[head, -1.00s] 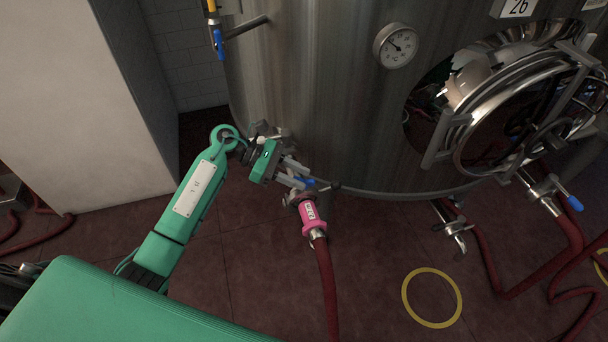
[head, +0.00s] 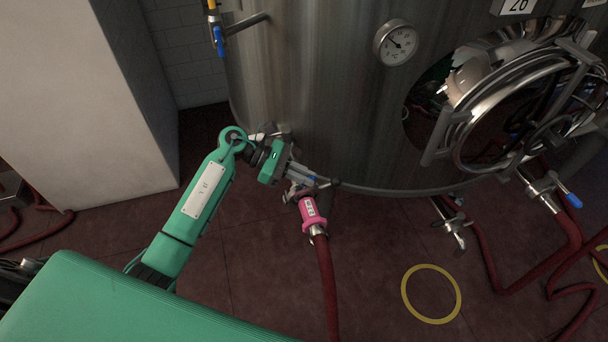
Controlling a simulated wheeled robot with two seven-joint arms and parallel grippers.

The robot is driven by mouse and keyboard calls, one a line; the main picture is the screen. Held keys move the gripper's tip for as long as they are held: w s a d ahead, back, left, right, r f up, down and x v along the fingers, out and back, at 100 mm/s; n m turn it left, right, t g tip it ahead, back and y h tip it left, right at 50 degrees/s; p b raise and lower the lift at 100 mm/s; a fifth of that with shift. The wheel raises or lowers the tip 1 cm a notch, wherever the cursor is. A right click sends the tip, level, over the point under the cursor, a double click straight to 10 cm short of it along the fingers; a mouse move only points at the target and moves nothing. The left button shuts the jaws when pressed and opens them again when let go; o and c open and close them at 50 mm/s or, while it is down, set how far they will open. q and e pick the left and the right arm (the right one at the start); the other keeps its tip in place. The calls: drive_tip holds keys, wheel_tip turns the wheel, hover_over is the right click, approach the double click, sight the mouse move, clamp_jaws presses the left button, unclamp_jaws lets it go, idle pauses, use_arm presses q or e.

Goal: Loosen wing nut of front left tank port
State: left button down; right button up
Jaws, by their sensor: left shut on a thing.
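The steel tank (head: 310,100) stands at the back. At its lower left, the front left tank port carries a hose end with a pink tagged sleeve (head: 311,212) and a red hose (head: 326,275) running down to the floor. My left gripper (head: 305,183) reaches in from the left and is shut at the clamp of this port, just above the pink sleeve. The wing nut is mostly hidden by the fingers, so its turn cannot be read. My right gripper is not in view.
An open round manway door (head: 458,140) is at the right of the tank. A yellow ring (head: 404,296) lies on the floor. A pale block (head: 80,110) stands at left.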

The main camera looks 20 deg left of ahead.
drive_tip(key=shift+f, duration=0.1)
use_arm(q)
drive_tip(key=shift+f+n+t, duration=0.1)
drive_tip(key=shift+n+t, duration=0.2)
drive_tip(key=shift+t, duration=0.1)
drive_tip(key=shift+n+t+b, duration=0.3)
drive_tip(key=shift+t, duration=0.1)
drive_tip(key=shift+s+n+t+y, duration=0.1)
drive_tip(key=shift+n+t+y, duration=0.2)
drive_tip(key=shift+n+t, duration=0.8)
drive_tip(key=shift+n+t+y+p, duration=0.3)
drive_tip(key=shift+r+n+t+p, duration=0.2)
drive_tip(key=shift+n+t+p, duration=0.2)
drive_tip(key=shift+n+t, duration=0.15)
drive_tip(key=shift+f+n+t+y+p, duration=0.1)
drive_tip(key=shift+n+t+y+p, duration=0.25)
drive_tip(key=shift+t+y, duration=0.15)
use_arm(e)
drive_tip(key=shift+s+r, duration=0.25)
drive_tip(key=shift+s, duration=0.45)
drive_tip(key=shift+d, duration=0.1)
